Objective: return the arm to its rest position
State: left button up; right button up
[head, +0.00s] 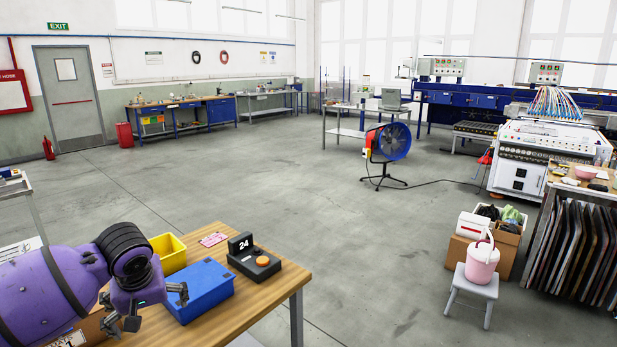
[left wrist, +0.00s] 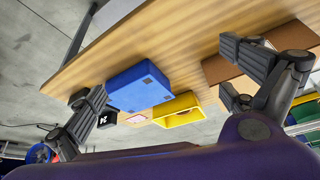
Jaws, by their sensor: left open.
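My left arm is purple and comes in from the left in the head view. Its gripper (head: 146,308) is open and empty over the near left part of the wooden table (head: 262,297), beside the blue box (head: 203,290). In the left wrist view the fingers are spread wide, with the table, blue box (left wrist: 140,88) and yellow bin (left wrist: 178,112) showing between or beyond them. My right gripper is not in view.
Behind the blue box are the yellow bin (head: 168,253) and a black device with an orange button (head: 262,262). A cardboard box (head: 92,330) lies close beneath the gripper. Beyond the table is open floor, with a fan (head: 388,150) and a stool (head: 470,288).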

pick_arm(q)
jog(key=w+d+m+t+h, duration=0.3)
jog(key=w+d+m+t, duration=0.2)
jog(key=w+d+m, duration=0.25)
jog(key=s+d+f+m+t+h, duration=0.1)
jog(key=s+d+f+m, duration=0.1)
jog(key=s+d+f, duration=0.3)
jog(key=s+d+f+m+t+h, duration=0.1)
jog(key=d+f+h, duration=0.15)
jog(key=f, duration=0.45)
jog(key=s+f+n+g+y, duration=0.1)
jog(key=s+f, duration=0.5)
jog(key=s, duration=0.5)
jog(key=s+f+n+y, duration=0.1)
jog(key=s+f+n, duration=0.1)
jog(key=s+f, duration=0.5)
jog(key=s+f+n+g+y, duration=0.1)
jog(key=s+f, duration=0.6)
jog(key=s, duration=1)
jog(key=shift+s+a+f+g+y, duration=0.2)
jog(key=shift+a+g+y, duration=0.1)
jog(key=shift+y, duration=0.05)
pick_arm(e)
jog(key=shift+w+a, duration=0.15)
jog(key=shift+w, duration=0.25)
